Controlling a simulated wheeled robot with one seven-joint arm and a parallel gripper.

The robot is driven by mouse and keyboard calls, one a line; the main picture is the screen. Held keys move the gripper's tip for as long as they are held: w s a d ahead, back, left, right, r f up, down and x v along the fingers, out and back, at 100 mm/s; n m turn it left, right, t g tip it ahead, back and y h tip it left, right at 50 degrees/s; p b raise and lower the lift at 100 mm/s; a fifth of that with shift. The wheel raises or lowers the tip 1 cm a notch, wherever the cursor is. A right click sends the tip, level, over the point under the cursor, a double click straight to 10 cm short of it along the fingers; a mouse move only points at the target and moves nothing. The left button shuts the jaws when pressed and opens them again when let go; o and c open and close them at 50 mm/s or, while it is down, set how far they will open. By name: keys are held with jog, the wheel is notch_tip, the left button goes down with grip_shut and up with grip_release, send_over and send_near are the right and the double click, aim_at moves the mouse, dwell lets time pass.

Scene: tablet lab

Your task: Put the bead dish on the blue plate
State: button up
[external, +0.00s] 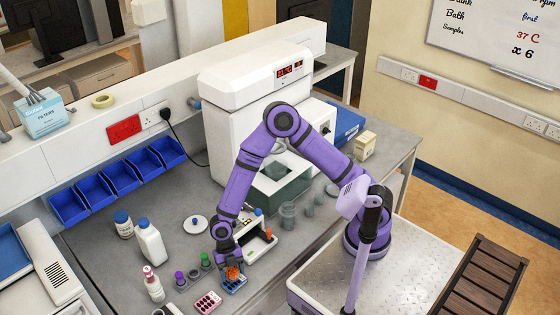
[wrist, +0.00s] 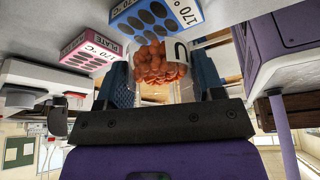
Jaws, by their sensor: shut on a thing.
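My gripper (external: 232,268) is shut on the bead dish, a clear dish full of orange beads (external: 233,273). In the wrist view the bead dish (wrist: 160,68) sits between my two fingers (wrist: 165,80). The blue plate (external: 235,287) is a small block on the bench, directly below and beside the dish. In the wrist view the blue plate (wrist: 150,22), with dark round wells and a 170 °C label, is just past the dish, which overlaps its edge. I cannot tell whether they touch. The dish's underside is hidden.
A pink plate (external: 208,303), also labelled 170 °C, lies left of the blue one. A white rack unit (external: 262,246) stands close on the right.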

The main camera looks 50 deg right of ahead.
aim_at(234, 274)
jog(key=shift+f, duration=1.45)
jog(key=shift+f, duration=0.2)
jog(key=o, duration=0.9)
jog(key=shift+o, duration=0.2)
jog(key=shift+r, duration=0.1)
jog(key=v, duration=1.2)
jog(key=shift+d+r, duration=0.1)
jog(key=shift+r, duration=0.05)
